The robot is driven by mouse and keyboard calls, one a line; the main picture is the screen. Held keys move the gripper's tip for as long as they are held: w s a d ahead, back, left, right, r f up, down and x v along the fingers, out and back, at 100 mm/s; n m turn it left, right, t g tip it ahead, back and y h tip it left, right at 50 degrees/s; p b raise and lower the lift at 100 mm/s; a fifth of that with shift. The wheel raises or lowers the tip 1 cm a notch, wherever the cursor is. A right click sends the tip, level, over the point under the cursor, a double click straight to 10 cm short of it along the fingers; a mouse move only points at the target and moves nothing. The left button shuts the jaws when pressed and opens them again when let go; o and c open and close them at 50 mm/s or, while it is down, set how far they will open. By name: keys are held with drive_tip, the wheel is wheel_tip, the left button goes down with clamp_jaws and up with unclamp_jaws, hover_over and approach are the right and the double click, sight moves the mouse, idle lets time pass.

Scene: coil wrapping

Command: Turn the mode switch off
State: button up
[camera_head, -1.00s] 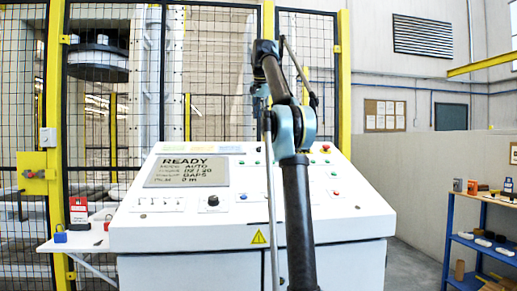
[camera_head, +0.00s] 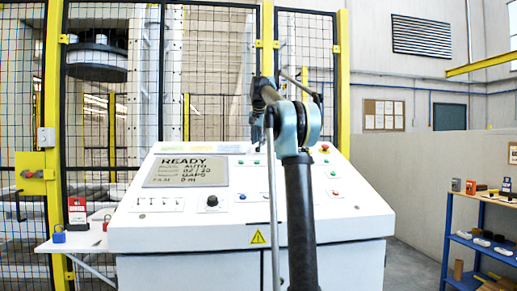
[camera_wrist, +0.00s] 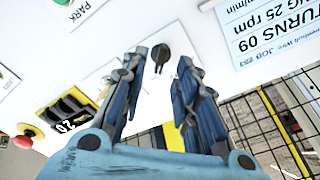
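A black rotary knob (camera_wrist: 160,52) with a pointer stands on the white panel in the wrist view, just beyond and between my fingertips. Its label is not legible, so I cannot confirm that it is the mode switch. My gripper (camera_wrist: 163,66) is open, with one blue-grey finger on each side of the knob in the picture; I see no contact. In the head view the gripper is mostly hidden behind my arm, over the upper part of the white console (camera_head: 130,233). Another black knob (camera_head: 212,200) sits below the READY screen (camera_head: 188,172).
A red stop button (camera_wrist: 27,137), a black-and-yellow counter (camera_wrist: 66,106) and a card reading TURNS 09 (camera_wrist: 272,30) are near the knob. A mesh fence (camera_head: 215,85) stands behind the console. A blue shelf (camera_head: 480,241) is at the right.

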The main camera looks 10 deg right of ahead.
sight(258, 149)
drive_tip(key=shift+x, duration=1.4)
clamp_jaws()
drive_tip(key=n, duration=0.4)
drive_tip(key=shift+r+n, duration=0.1)
drive_tip(key=shift+n, duration=0.2)
drive_tip(key=n, duration=0.4)
drive_tip(key=shift+a+y, duration=0.1)
drive_tip(key=shift+y, duration=0.2)
drive_tip(key=shift+n, duration=0.3)
